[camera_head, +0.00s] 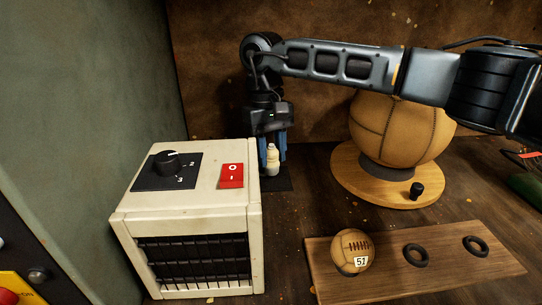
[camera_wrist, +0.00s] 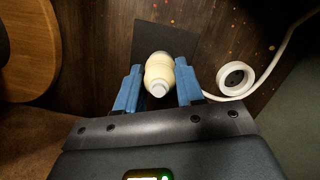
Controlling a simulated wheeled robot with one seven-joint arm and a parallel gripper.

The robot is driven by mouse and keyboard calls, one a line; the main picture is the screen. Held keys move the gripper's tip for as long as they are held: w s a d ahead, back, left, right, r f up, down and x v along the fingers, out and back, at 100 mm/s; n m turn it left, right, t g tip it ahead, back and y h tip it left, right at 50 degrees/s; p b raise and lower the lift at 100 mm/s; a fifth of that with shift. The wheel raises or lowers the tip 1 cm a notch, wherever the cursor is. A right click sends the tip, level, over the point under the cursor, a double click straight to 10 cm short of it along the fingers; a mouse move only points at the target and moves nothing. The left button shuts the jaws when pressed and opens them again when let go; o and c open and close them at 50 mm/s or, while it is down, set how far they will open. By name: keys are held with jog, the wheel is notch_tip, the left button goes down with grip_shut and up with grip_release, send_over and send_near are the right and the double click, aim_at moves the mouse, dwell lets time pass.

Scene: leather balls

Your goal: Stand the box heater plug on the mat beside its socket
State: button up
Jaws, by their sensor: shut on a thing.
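The cream heater plug (camera_head: 272,160) is upright between the blue fingers of my gripper (camera_head: 272,148), behind the heater's right back corner. The wrist view shows the plug (camera_wrist: 160,72) held between both fingertips (camera_wrist: 159,82). The dark mat (camera_head: 281,184) lies under the plug; it also shows in the wrist view (camera_wrist: 152,35). I cannot tell whether the plug's base touches it. The socket (camera_wrist: 250,78), a white ring with a dark centre, is right of the mat in the wrist view. The head view does not show the socket. The box heater (camera_head: 185,222) stands at the left front.
A white cable (camera_wrist: 284,45) runs by the socket. A large leather ball (camera_head: 395,130) sits on a round wooden base (camera_head: 350,182) to the right. A small ball marked 51 (camera_head: 352,250) and two black rings rest on a board (camera_head: 340,286) in front.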

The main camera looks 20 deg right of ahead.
jog(key=shift+f, duration=0.75)
jog(key=shift+f, duration=0.1)
jog(key=o, duration=1)
jog(key=r, duration=0.4)
jog(key=w+r, duration=0.1)
jog(key=r, duration=0.7)
jog(key=shift+w+a+r, duration=0.1)
jog(key=shift+w, duration=0.3)
